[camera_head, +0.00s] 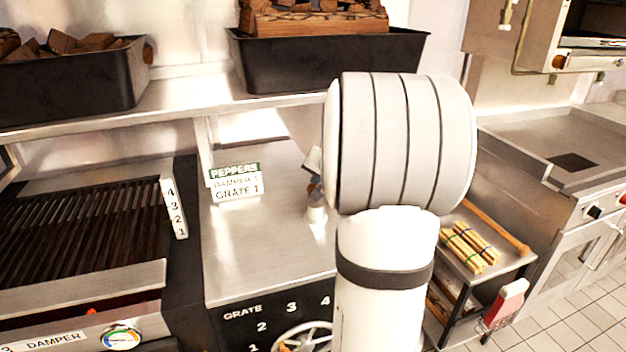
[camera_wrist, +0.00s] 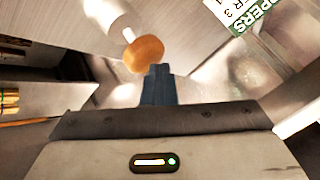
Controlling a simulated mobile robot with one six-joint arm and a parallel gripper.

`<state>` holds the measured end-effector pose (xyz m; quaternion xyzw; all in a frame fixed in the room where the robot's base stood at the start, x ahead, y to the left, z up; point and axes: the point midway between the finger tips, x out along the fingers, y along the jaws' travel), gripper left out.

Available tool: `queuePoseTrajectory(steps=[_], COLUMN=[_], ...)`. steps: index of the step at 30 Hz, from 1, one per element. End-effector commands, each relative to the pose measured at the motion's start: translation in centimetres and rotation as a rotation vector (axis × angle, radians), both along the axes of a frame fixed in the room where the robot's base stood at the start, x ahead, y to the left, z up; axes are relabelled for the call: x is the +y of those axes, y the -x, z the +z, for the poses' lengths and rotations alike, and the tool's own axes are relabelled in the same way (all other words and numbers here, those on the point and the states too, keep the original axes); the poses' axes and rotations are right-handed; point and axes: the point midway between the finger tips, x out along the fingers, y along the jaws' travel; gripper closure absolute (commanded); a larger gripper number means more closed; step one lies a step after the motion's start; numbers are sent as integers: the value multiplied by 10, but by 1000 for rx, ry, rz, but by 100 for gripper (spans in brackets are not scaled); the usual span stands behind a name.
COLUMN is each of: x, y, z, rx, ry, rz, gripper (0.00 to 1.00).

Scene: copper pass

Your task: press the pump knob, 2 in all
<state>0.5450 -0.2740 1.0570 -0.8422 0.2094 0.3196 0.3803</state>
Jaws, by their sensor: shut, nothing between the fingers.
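The pump knob (camera_wrist: 143,54) is a round orange knob on a thin stem from a white cylinder (camera_wrist: 108,14) in the wrist view. My gripper (camera_wrist: 158,70) is shut and empty, its dark fingers together. The fingertips are just beside the knob, at its lower right in the picture. I cannot tell whether they touch it. In the head view my arm hides the knob and most of the gripper.
A green-and-white peppers sign (camera_head: 236,182) stands on the steel counter (camera_head: 265,255). A grill (camera_head: 85,235) is at the left. Black bins (camera_head: 330,62) with wood are on the shelf above. A side cart (camera_head: 500,270) holds bundled sticks (camera_head: 468,248) at the right.

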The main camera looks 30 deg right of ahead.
Motion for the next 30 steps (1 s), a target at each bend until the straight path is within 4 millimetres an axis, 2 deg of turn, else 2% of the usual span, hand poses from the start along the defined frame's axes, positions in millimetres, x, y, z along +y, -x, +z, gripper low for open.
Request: queuePoseTrajectory(steps=[10,23,30], x=[0,0,0], y=[0,0,0], z=[23,26,47], rx=[0,-2,-2], ry=[0,1,2], rz=[0,-1,0], gripper=[100,100,100])
